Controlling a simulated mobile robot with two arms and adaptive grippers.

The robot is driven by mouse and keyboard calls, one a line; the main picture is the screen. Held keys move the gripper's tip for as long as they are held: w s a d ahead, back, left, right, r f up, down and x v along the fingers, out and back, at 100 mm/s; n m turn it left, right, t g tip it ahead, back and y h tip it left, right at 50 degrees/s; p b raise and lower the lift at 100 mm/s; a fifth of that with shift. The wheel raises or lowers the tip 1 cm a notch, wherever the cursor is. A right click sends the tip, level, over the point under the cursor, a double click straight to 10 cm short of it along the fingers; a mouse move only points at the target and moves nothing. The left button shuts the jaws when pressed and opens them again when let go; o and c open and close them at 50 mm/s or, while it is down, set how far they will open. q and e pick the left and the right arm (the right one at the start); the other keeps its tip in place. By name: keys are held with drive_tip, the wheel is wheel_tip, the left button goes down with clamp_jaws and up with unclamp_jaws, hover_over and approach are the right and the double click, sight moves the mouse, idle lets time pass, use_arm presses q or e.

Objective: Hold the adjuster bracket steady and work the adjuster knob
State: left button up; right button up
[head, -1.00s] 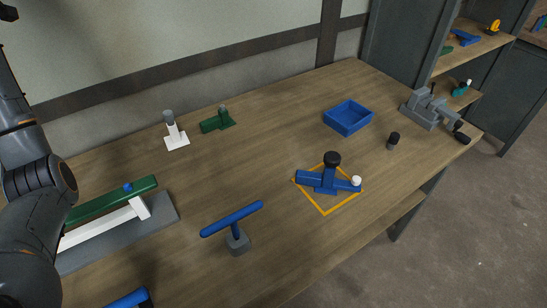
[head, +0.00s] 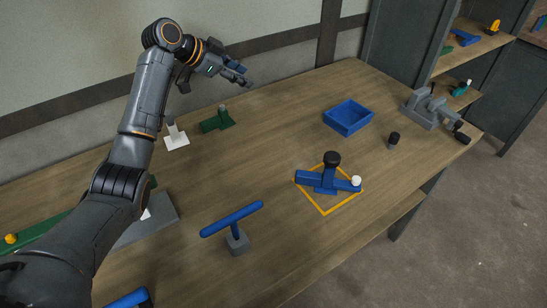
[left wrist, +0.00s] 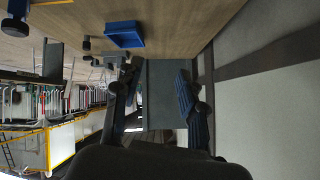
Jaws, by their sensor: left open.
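The blue adjuster bracket (head: 312,179) lies on the bench inside an orange square outline (head: 322,212). A black adjuster knob (head: 332,158) stands on it, and a small white ball (head: 356,181) is at its right end. My left gripper (head: 242,78) is raised above the back of the bench, up and to the left of the bracket and well apart from it. It is open and empty; its two fingers also show spread in the left wrist view (left wrist: 158,98). My right gripper is not in view.
A blue tray (head: 348,130) stands behind the bracket; it also shows in the left wrist view (left wrist: 124,42). A grey vise-like device (head: 424,108) and a small dark knob (head: 393,138) are right. A blue T-handle (head: 232,220), green block (head: 214,124) and white stand (head: 177,141) are left.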

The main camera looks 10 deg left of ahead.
use_arm(q)
drive_tip(key=s+d+f+m+g+h, duration=0.2)
drive_tip(key=s+d+f+m+g, duration=0.3)
drive_tip(key=s+d+f, duration=0.5)
drive_tip(key=g+h, duration=0.2)
approach(298, 172)
drive_tip(key=shift+d+f+m, duration=0.3)
drive_tip(key=shift+d+f, duration=0.6)
drive_tip(key=x, duration=0.7)
drive_tip(key=shift+d+f, duration=0.1)
drive_tip(key=shift+d, duration=0.25)
clamp_jaws()
drive_tip(key=shift+f, duration=0.1)
drive_tip(key=shift+o, duration=0.7)
unclamp_jaws()
